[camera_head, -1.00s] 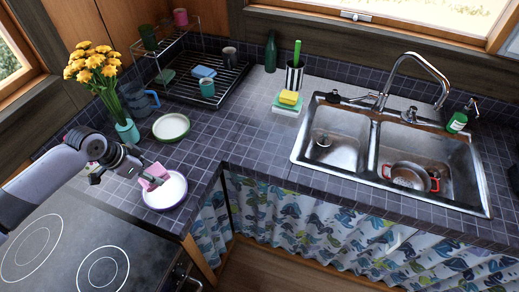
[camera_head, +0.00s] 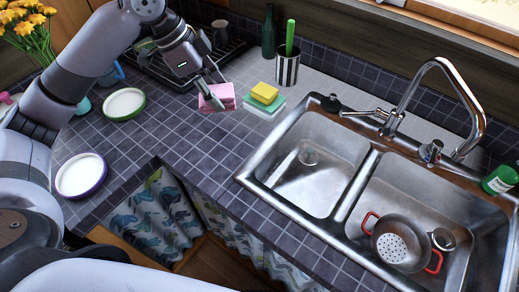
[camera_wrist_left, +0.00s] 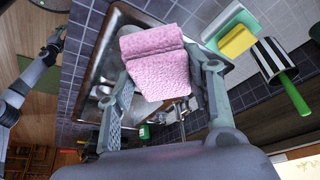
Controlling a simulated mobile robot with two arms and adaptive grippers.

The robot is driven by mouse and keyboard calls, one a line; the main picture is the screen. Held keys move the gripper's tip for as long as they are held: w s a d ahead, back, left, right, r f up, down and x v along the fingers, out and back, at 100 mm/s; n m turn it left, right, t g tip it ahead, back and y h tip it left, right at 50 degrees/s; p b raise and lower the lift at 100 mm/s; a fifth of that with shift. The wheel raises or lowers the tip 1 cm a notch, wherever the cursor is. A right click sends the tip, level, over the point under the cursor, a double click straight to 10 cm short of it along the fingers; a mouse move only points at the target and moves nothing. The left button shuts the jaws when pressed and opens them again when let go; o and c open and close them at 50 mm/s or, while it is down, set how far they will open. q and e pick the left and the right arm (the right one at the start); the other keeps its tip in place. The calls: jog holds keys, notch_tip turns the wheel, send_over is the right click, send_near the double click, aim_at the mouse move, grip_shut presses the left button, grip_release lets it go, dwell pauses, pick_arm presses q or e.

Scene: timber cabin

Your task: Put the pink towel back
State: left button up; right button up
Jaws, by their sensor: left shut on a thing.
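The pink towel (camera_head: 217,97) is a folded, rectangular cloth held above the tiled counter, left of the yellow and teal sponges. My left gripper (camera_head: 209,84) is shut on it. In the left wrist view the towel (camera_wrist_left: 158,60) sits between the two fingers (camera_wrist_left: 158,88), with its folded end facing the camera. In that view the counter and sink lie beyond it. My right gripper (camera_wrist_left: 54,45) shows small at the left of the left wrist view; its jaws are too small to read.
A yellow sponge (camera_head: 264,93) lies on a teal one (camera_head: 265,106). Behind them stands a striped cup (camera_head: 287,68) with a green handle. A double sink (camera_head: 310,160) holds a red-handled colander (camera_head: 400,243). Two plates (camera_head: 124,103) (camera_head: 80,175) lie left; a dish rack (camera_head: 170,70) stands behind.

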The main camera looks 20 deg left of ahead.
pick_arm(q)
jog(key=shift+d+f, duration=0.15)
jog(key=shift+f, duration=0.1)
jog(key=f, duration=0.4)
jog(key=f+p, duration=0.1)
jog(key=f, duration=0.9)
jog(key=shift+s+a+f, duration=0.2)
jog(key=shift+s+a, duration=0.1)
jog(key=shift+a, duration=0.05)
jog(key=shift+f+p, duration=0.3)
jog(key=shift+f, duration=0.2)
notch_tip(320, 180, down, 4)
jog(key=shift+r, duration=0.1)
jog(key=o, duration=0.6)
jog(key=shift+c, duration=0.2)
jog(key=o, duration=0.5)
pick_arm(e)
jog(key=shift+s+a+r, duration=0.25)
jog(key=shift+a+r, duration=0.15)
jog(key=shift+r, duration=0.1)
jog(key=shift+s+a+r, duration=0.2)
jog(key=shift+a+r, duration=0.2)
jog(key=shift+r, duration=0.05)
